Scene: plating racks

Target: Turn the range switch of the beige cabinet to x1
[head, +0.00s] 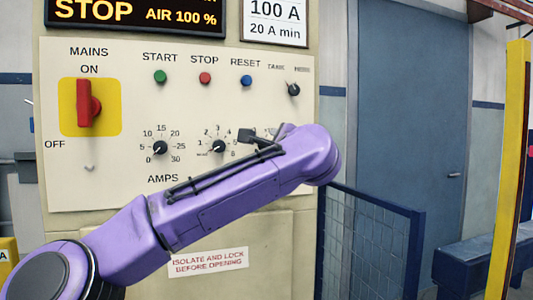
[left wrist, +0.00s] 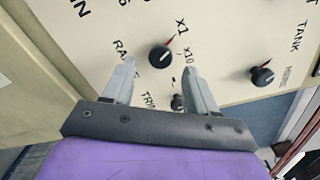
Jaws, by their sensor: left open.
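The range switch (left wrist: 160,56) is a small black round knob on the beige cabinet (head: 120,190), seen close up in the left wrist view. Its red pointer line slants up and right, toward the x1 label (left wrist: 181,27); the x10 label (left wrist: 188,55) is to the right of the knob. My left gripper (left wrist: 159,68) is open, its fingertips on either side of the knob in the picture. I cannot tell whether they touch it. In the head view my left arm covers the range switch and the gripper. My right gripper is in neither view.
Amps (head: 160,148) and another dial (head: 218,146) sit left, the red mains handle (head: 88,104) farther left. A blue mesh barrier (head: 368,245) stands right.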

